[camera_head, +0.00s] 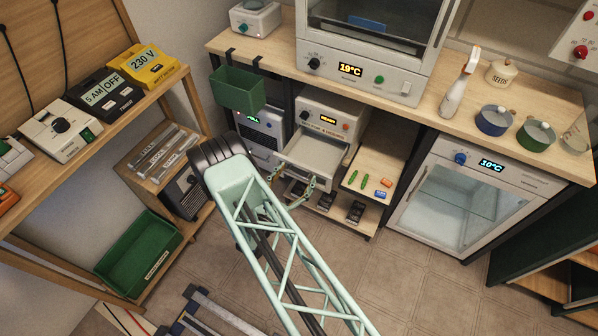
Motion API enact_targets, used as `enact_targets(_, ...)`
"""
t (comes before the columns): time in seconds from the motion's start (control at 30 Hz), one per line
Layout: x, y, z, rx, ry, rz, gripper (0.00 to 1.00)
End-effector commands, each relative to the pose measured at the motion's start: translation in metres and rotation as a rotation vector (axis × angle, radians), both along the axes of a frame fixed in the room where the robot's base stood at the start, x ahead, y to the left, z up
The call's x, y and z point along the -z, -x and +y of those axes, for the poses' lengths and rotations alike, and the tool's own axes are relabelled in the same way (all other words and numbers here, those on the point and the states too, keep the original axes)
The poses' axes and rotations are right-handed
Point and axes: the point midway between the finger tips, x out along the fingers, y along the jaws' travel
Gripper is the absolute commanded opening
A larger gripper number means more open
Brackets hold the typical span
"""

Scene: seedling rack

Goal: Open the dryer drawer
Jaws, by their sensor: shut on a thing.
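The dryer (310,106) is a white unit with an orange display, under the wooden counter in the camera_head view. Its shallow light-grey drawer (316,153) is pulled out toward the floor, and its inside looks empty. My gripper (303,186) is at the drawer's front edge, small and partly hidden by my mint-green arm. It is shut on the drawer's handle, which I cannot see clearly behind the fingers.
A green bin (237,91) hangs from the counter edge at left of the dryer. A low shelf (385,172) with small coloured items stands right of the drawer. A glass-door cabinet (460,195) is farther right. The tiled floor in front is mostly clear.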

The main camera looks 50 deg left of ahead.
Motion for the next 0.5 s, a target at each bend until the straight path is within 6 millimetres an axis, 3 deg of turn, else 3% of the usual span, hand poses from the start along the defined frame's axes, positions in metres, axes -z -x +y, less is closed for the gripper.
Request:
enact_targets(0.27, 0.0, 0.0, -0.0004, 0.001, 0.001, 0.0, 0.54)
enact_targets(0.3, 0.0, 0.0, -0.0004, 0.001, 0.001, 0.0, 0.75)
enact_targets(0.43, 0.0001, 0.0, -0.0003, 0.0, 0.001, 0.0, 0.87)
enact_targets(0.5, 0.0001, -0.0001, -0.0002, 0.0, 0.001, 0.0, 0.88)
